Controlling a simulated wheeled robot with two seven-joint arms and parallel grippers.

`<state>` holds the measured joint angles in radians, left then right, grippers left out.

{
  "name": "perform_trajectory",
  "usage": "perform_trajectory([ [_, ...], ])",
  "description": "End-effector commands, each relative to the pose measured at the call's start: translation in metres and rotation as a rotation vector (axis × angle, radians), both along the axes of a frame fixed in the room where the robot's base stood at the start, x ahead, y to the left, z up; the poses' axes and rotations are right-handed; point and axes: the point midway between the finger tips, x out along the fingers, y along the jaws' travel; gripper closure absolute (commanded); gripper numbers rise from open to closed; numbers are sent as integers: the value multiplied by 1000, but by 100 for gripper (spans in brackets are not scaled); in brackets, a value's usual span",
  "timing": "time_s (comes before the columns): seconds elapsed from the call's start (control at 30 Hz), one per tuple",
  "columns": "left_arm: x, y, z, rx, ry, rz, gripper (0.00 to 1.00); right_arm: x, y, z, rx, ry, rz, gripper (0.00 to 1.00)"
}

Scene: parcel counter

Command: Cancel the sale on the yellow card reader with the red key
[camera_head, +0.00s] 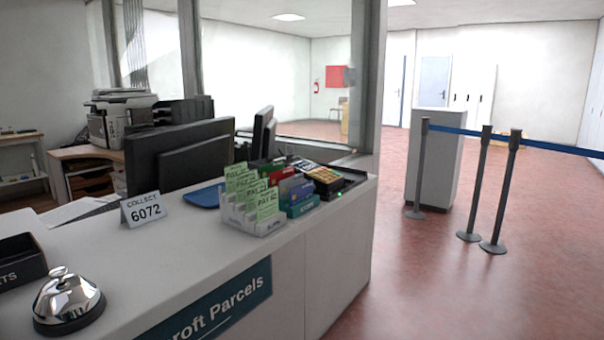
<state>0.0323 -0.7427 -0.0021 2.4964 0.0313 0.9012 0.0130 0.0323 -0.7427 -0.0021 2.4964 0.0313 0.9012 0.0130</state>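The yellow card reader (325,174) is small in the head view, near the far end of the white counter (205,255). It sits by a black tray (352,184), behind the card holders. Its keys are too small to tell apart, so I cannot make out the red key. Neither of my grippers is in view.
A white rack of green slips (252,222) and a stand of coloured cards (300,197) stand before the reader. A "COLLECT 6072" sign (144,208) and a silver bell (68,300) are nearer. Monitors (180,157) stand behind the counter. The floor (430,270) right is open, before belt posts (505,195).

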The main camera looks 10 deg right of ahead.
Motion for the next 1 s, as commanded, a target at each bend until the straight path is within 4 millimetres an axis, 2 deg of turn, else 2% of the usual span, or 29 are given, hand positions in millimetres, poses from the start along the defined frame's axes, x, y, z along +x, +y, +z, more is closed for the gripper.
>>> perform_trajectory([
  [0.07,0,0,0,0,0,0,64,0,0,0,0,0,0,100],
  [1.0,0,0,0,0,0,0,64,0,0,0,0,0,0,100],
])
